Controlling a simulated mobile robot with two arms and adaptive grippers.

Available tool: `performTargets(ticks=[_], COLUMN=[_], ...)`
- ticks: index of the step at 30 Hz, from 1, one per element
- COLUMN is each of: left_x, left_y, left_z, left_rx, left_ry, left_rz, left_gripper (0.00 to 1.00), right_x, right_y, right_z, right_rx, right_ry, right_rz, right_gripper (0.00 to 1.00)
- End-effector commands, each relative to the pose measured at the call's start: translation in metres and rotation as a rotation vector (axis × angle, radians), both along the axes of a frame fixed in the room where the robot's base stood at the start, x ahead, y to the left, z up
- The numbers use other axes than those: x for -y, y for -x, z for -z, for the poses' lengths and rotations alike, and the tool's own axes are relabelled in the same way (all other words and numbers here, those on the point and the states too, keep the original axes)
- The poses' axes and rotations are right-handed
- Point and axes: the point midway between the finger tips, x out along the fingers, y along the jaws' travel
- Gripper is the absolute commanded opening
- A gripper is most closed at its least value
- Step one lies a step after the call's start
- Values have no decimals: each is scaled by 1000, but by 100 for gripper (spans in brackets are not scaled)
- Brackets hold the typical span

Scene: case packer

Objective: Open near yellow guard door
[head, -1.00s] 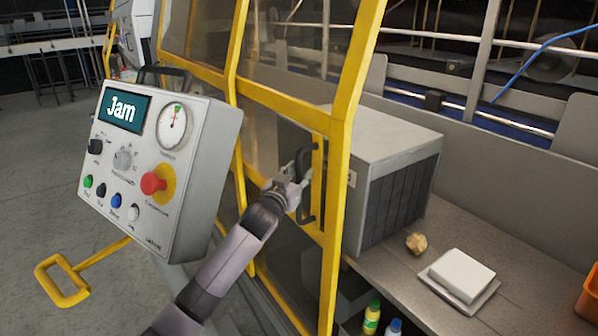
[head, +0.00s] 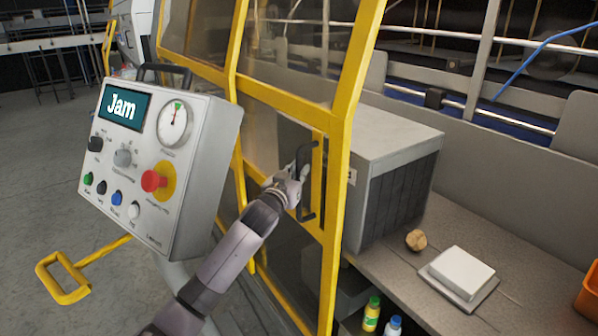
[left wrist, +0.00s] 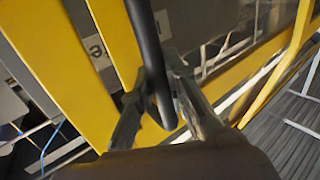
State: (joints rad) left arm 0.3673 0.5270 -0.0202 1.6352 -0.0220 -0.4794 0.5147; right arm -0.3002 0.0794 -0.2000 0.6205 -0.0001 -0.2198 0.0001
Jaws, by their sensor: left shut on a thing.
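The near yellow guard door (head: 288,105) has a yellow frame with clear panels and stands closed or nearly so against the yellow post; I cannot tell which. Its dark upright handle (head: 309,180) is near the right edge of the door. My left gripper (head: 300,177) is at the handle, shut on it. In the left wrist view the black handle bar (left wrist: 146,45) runs between the two fingers of the left gripper (left wrist: 158,100), with the yellow frame (left wrist: 60,70) behind. My right gripper is not in view.
A grey control box (head: 160,165) showing "Jam" stands left of the door, with a yellow handle (head: 64,278) below it. Right of the door are a grey cabinet (head: 390,170) and a counter (head: 400,265) bearing a white block (head: 461,270) and a brown lump (head: 416,240). Open floor lies left.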

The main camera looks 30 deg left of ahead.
Motion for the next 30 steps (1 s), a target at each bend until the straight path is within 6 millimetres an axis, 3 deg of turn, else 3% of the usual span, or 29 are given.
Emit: performTargets(ticks=[15,24,30], left_x=[4,65,85], left_y=[1,23,34], left_z=[0,3,2], left_rx=[0,-3,-4], left_ry=[1,9,5], left_rz=[2,13,5], left_gripper=[0,0,0], right_x=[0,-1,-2], right_y=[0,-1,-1], right_z=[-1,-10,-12], right_rx=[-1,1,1], right_ry=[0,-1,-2], right_rz=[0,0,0], right_gripper=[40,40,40])
